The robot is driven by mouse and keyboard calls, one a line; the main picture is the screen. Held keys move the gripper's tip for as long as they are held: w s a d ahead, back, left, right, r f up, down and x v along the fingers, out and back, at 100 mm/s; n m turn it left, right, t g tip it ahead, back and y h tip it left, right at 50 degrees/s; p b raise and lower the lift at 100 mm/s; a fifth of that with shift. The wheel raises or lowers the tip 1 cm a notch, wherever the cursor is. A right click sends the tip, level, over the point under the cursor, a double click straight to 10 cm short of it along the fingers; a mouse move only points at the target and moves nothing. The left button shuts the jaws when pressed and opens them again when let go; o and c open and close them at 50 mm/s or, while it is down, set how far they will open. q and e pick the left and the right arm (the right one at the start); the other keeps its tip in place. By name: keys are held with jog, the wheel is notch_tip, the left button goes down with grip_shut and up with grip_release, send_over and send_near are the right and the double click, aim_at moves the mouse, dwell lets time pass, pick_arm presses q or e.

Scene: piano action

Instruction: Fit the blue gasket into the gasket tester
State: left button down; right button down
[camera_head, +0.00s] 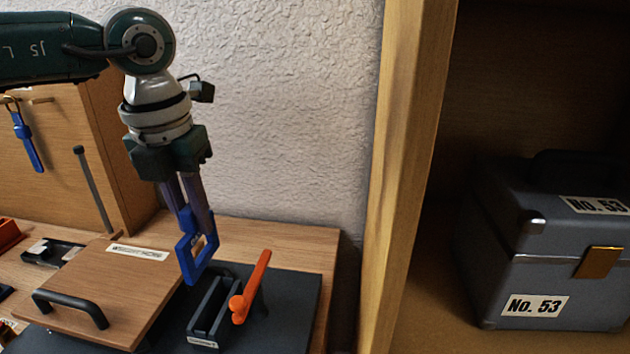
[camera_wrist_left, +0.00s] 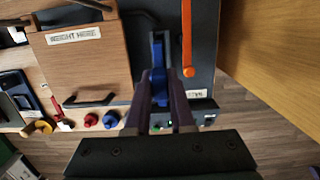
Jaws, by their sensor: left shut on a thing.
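My left gripper (camera_head: 192,220) points down and is shut on the blue gasket (camera_head: 187,265), a rectangular frame that hangs upright below the fingers. In the left wrist view the gasket (camera_wrist_left: 158,70) is seen nearly edge-on between the fingertips (camera_wrist_left: 160,90). The gasket tester (camera_head: 207,318) is a dark slotted fixture with an orange lever (camera_head: 252,288) on its right side. The gasket appears above the tester's back end in the head view; their exact gap is unclear. In the wrist view the gripper and gasket hide much of the slot. My right gripper is not in view.
A wooden board with a black handle (camera_head: 70,302) lies left of the tester; its label reads "WEIGHT HERE" (camera_wrist_left: 73,35). A grey rod (camera_head: 92,190) stands behind it. A grey case (camera_head: 545,255) stands in a wooden compartment at right.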

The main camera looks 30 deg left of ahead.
aim_at(205, 264)
pick_arm(q)
jog(key=shift+f+b, duration=3.2)
jog(key=shift+f, duration=0.85)
jog(key=shift+f+b, duration=1.75)
jog(key=shift+f, duration=0.4)
jog(key=shift+c, duration=2.2)
grip_release()
jog(key=shift+r+p, duration=3.2)
jog(key=shift+r, duration=0.55)
